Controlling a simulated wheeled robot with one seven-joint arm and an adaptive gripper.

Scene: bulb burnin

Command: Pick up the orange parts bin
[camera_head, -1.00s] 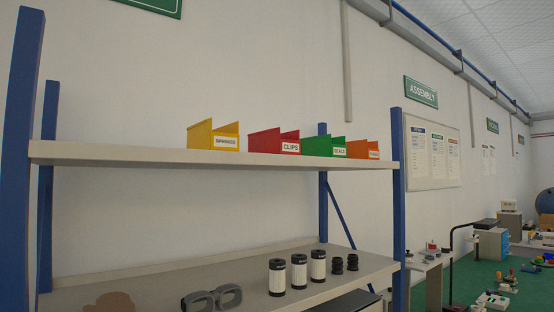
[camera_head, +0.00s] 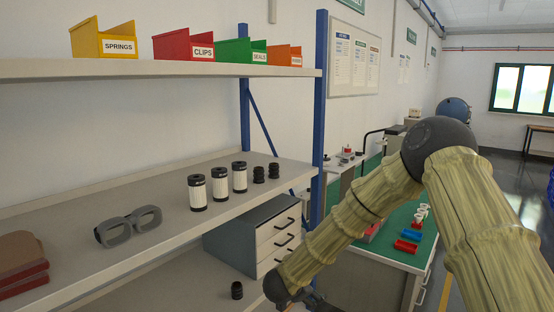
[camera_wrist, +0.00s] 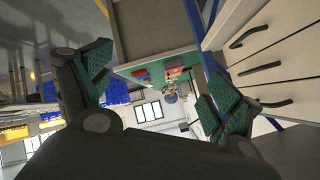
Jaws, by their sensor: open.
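The orange parts bin (camera_head: 283,55) stands on the top shelf board (camera_head: 165,69) in the head view, at the right end of a row of bins, near the blue post. Its label is too small to read. My gripper (camera_wrist: 150,85) shows in the wrist view with its two green-padded fingers wide apart and nothing between them. In the head view my arm reaches in from the right, and its wrist end is low beside the drawer cabinet, well below the orange bin. The fingers are mostly cut off there. The orange bin is not identifiable in the wrist view.
The green bin (camera_head: 241,51), red CLIPS bin (camera_head: 183,46) and yellow SPRINGS bin (camera_head: 103,40) stand to its left. The shelf below holds white-and-black cylinders (camera_head: 220,182) and grey goggles (camera_head: 128,226). A drawer cabinet (camera_head: 265,234) and blue post (camera_head: 320,110) are near my arm.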

